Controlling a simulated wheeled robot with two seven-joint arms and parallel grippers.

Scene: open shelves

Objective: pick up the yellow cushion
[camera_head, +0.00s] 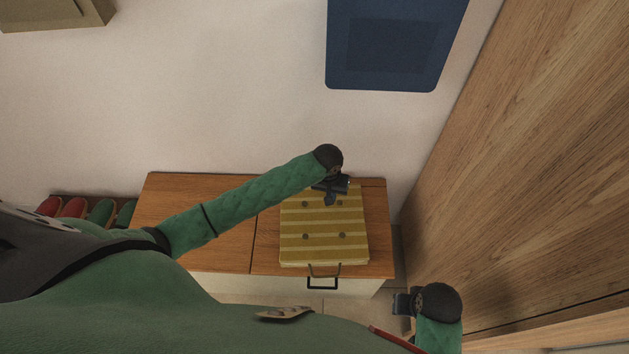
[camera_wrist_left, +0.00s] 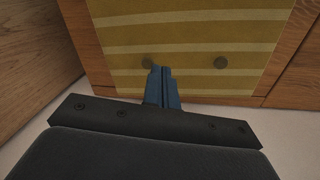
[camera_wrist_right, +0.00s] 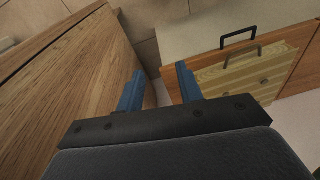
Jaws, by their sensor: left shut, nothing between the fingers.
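The yellow cushion (camera_head: 324,222) is square and striped, with several dark buttons. It lies flat on the wooden cabinet top in the head view. It also shows in the left wrist view (camera_wrist_left: 190,35) and at the right of the right wrist view (camera_wrist_right: 243,78). My left gripper (camera_head: 330,198) is over the cushion's far edge, its fingers together and empty in the left wrist view (camera_wrist_left: 162,72). Whether the fingertips touch the cushion I cannot tell. My right gripper (camera_head: 397,303) is low at the right, away from the cushion; its fingers are spread with nothing between them in the right wrist view (camera_wrist_right: 157,85).
The cushion rests on a low wooden cabinet (camera_head: 220,250) with a dark handle (camera_head: 323,283) at its front. A tall wooden panel (camera_head: 530,150) stands close on the right. Red and green shoes (camera_head: 88,210) sit left of the cabinet. A pale wall (camera_head: 220,90) is behind.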

